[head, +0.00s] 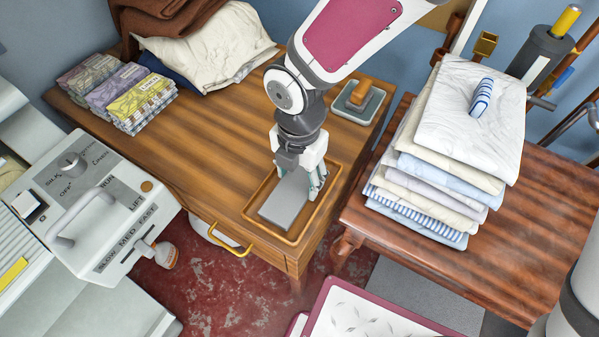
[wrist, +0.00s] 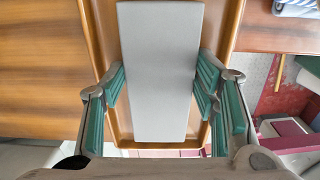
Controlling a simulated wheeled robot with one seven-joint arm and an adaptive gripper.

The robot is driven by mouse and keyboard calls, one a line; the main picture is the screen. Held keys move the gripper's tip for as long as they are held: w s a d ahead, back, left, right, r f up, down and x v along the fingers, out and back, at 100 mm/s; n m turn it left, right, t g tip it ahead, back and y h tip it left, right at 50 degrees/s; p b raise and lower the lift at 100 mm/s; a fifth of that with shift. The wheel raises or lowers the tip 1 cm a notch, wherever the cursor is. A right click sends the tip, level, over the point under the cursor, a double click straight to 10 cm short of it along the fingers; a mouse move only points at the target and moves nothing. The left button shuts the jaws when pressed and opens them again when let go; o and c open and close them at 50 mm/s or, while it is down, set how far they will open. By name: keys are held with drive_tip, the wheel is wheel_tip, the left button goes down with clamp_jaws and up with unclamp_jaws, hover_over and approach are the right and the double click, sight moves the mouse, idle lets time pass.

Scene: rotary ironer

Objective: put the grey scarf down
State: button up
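The grey scarf (head: 287,202) is a flat, folded grey rectangle within the rim of a shallow wooden tray (head: 248,212), at the front right of the wooden table. In the wrist view the scarf (wrist: 160,75) lies lengthwise between my fingers. My gripper (head: 314,183) points down over the tray. Its green finger pads (wrist: 160,82) are at both long edges of the scarf and look in contact with them. I cannot tell whether the scarf rests fully on the tray floor.
A small dish with a wood-handled block (head: 359,94) stands behind the tray. Patterned packets (head: 137,102) and cream cloth (head: 215,50) lie at the back left. A folded linen stack (head: 455,140) stands on the right table. The ironer's control box (head: 90,200) is at left.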

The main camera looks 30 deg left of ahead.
sight(300, 180)
drive_tip(key=shift+o, duration=0.9)
drive_tip(key=shift+r, duration=0.15)
wheel_tip(300, 180, up, 12)
drive_tip(key=p, duration=0.2)
drive_tip(key=shift+p, duration=0.3)
